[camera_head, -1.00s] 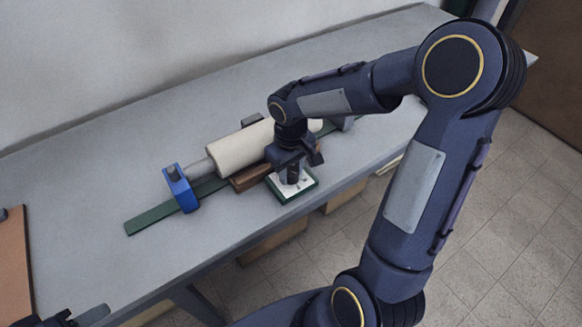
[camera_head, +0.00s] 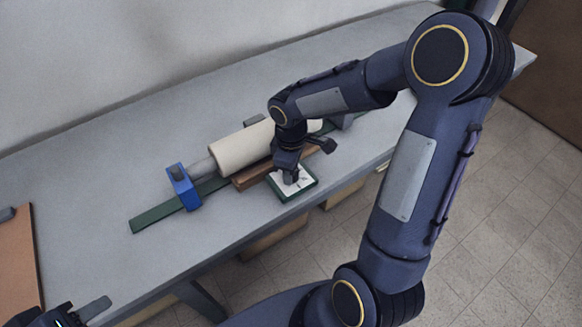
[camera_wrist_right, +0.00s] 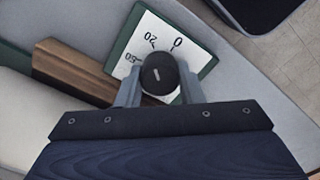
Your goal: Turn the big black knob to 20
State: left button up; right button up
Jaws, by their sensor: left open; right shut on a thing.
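The big black knob (camera_wrist_right: 160,74) sits on a white dial plate (camera_wrist_right: 147,27) with a green border, at the front of the lathe-like device. The numbers 0 and 20 and part of another show in the right wrist view. A short white mark on the knob's top tilts slightly left, toward the numbered side; its exact reading is unclear. My right gripper (camera_wrist_right: 159,92) is shut around the knob, one finger on each side. In the head view my right gripper (camera_head: 289,176) hides most of the knob above the dial. My left gripper (camera_head: 80,313) is open and empty at the bottom left.
The device has a cream roller (camera_head: 240,147), a blue end block (camera_head: 183,187), a brown wooden strip (camera_head: 250,178) and a green base rail (camera_head: 155,216). A brown board (camera_head: 15,258) lies at the left. The grey table (camera_head: 100,170) is otherwise largely clear.

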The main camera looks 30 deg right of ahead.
dwell(0.4)
jog(key=o, duration=1)
jog(key=shift+r+p, duration=0.45)
jog(key=shift+r, duration=3.5)
jog(key=shift+s+r, duration=0.2)
jog(key=shift+r, duration=0.05)
jog(key=s+a+r+m+t+y+p, duration=0.2)
jog(key=s+r+m, duration=0.2)
jog(key=s, duration=0.4)
jog(key=s+a+r+m+t+y+p, duration=0.1)
jog(key=s+a+r+m+t+p, duration=0.1)
jog(key=s+r+m, duration=0.3)
jog(key=s+m+t, duration=0.1)
jog(key=s, duration=0.2)
jog(key=shift+s+t+y, duration=0.25)
jog(key=shift+t+y, duration=0.05)
jog(key=shift+y, duration=0.1)
